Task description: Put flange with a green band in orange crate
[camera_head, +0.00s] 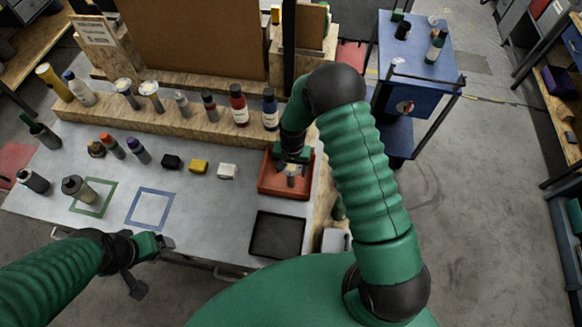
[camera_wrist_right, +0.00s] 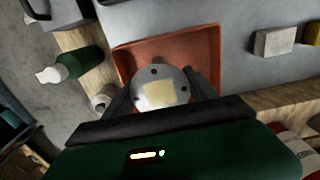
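The orange crate (camera_head: 270,187) is a shallow open tray on the right part of the table; it also shows in the right wrist view (camera_wrist_right: 206,42). A round grey metal flange (camera_wrist_right: 162,88) with bolt holes and a pale square on its face is between my right gripper's fingers. In the head view the flange (camera_head: 291,171) is over or inside the crate; I cannot tell if it touches the crate floor. No green band is visible on it from here. My right gripper (camera_head: 292,163) points down and appears shut on the flange. My left gripper (camera_head: 165,243) is at the table's front edge, away from the crate.
A black tray (camera_head: 277,234) lies in front of the crate. Several bottles stand on a wooden ledge (camera_head: 195,122) behind. Black, yellow and white (camera_head: 227,171) blocks lie left of the crate. Green (camera_head: 92,197) and blue (camera_head: 149,208) squares mark the table.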

